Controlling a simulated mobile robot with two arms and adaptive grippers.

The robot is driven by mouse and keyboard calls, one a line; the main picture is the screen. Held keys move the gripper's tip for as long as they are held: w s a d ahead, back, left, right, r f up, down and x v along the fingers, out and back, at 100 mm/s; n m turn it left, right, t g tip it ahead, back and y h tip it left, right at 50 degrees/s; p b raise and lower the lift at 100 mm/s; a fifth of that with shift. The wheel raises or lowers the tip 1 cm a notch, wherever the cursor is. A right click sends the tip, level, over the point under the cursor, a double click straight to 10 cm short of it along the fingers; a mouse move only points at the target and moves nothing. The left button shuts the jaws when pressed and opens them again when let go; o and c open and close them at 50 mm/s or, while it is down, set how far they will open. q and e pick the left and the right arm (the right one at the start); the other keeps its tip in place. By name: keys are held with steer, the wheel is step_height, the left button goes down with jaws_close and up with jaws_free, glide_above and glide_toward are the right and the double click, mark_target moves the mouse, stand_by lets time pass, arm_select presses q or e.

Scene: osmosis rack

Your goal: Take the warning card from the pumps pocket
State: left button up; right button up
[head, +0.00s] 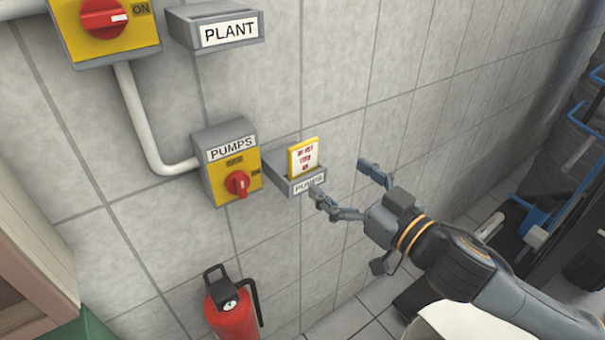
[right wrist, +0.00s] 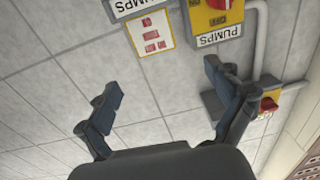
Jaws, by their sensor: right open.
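The warning card (head: 303,157), white with red marks and a yellow edge, stands upright in the grey pumps pocket (head: 296,187) on the tiled wall. Its lower part is hidden in the pocket. My right gripper (head: 345,179) is open and empty, to the right of the card and pocket and apart from the card. The right wrist view is upside down; there the card (right wrist: 151,33) and the pocket (right wrist: 131,8) lie beyond the spread fingertips (right wrist: 161,81). My left gripper is not in view.
The yellow PUMPS switch box (head: 232,171) with a red knob is left of the pocket. An empty-looking PLANT pocket (head: 216,28) and another yellow switch (head: 108,28) are above left. A red fire extinguisher (head: 232,312) stands below. Blue-framed equipment (head: 560,180) is at right.

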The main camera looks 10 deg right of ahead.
mark_target(306, 150)
steer(key=x, duration=0.1)
steer(key=b+x, duration=0.1)
steer(key=x, duration=0.1)
steer(key=b+x, duration=0.1)
steer(key=x, duration=0.1)
steer(key=shift+w+d+r, duration=0.1)
steer(key=shift+w+d, duration=0.15)
steer(key=shift+w, duration=0.05)
steer(key=shift+w+a, duration=0.25)
steer(key=shift+w, duration=0.2)
steer(key=shift+w+a+p, duration=0.1)
steer(key=shift+w+p, duration=0.2)
steer(key=shift+w, duration=0.05)
steer(key=p+x, duration=0.1)
steer(key=x, duration=0.2)
steer(key=shift+w+a+p, duration=0.1)
steer(key=shift+w+p, duration=0.15)
steer(key=shift+p, duration=0.05)
steer(key=shift+w+a+f, duration=0.15)
steer(key=shift+w+f, duration=0.2)
steer(key=shift+w, duration=0.05)
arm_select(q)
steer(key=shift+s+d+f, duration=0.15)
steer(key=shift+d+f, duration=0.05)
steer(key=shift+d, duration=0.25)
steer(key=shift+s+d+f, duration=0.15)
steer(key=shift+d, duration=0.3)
arm_select(e)
steer(key=shift+s, duration=0.1)
steer(key=shift+c, duration=0.3)
